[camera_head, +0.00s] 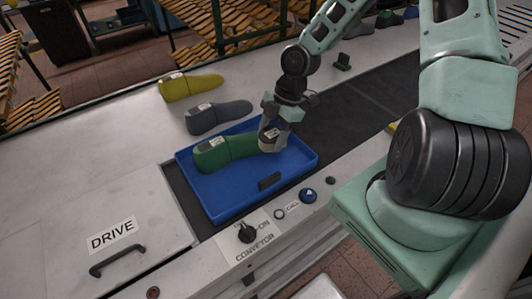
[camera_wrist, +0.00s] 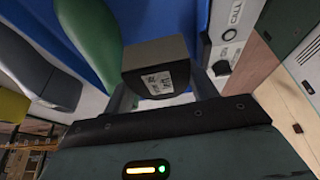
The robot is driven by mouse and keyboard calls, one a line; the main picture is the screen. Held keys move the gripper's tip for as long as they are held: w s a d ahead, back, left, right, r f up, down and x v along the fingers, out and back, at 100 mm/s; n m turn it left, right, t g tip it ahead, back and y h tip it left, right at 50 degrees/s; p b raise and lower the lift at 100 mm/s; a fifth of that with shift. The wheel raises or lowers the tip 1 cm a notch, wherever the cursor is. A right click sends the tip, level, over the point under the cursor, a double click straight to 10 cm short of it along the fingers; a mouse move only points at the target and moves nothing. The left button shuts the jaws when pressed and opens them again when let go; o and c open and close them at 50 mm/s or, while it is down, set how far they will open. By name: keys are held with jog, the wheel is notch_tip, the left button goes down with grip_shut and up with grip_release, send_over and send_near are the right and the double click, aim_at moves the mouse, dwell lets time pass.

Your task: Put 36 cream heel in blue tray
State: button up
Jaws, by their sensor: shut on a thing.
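My gripper (camera_head: 271,129) is shut on a heel piece (camera_head: 268,143) with a white label. The heel is over the right part of the blue tray (camera_head: 235,205), beside the toe of a green last (camera_head: 228,149) in the tray. I cannot tell whether the heel touches the tray floor. The green last also shows in the wrist view (camera_wrist: 90,28), with blue tray behind it.
The tray stands on a dark conveyor belt (camera_head: 345,112). A grey last (camera_head: 219,117) and a yellow last (camera_head: 191,86) lie on the pale table behind it. A conveyor knob (camera_head: 247,233) and a blue button (camera_head: 308,195) are on the front panel.

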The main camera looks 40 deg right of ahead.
send_over(269, 168)
jog(key=d, duration=0.1)
jog(key=f, duration=0.5)
jog(key=shift+d+f+p, duration=0.2)
jog(key=shift+f+p, duration=0.5)
jog(key=shift+f, duration=1.85)
jog(key=shift+f, duration=0.15)
jog(key=o, duration=1)
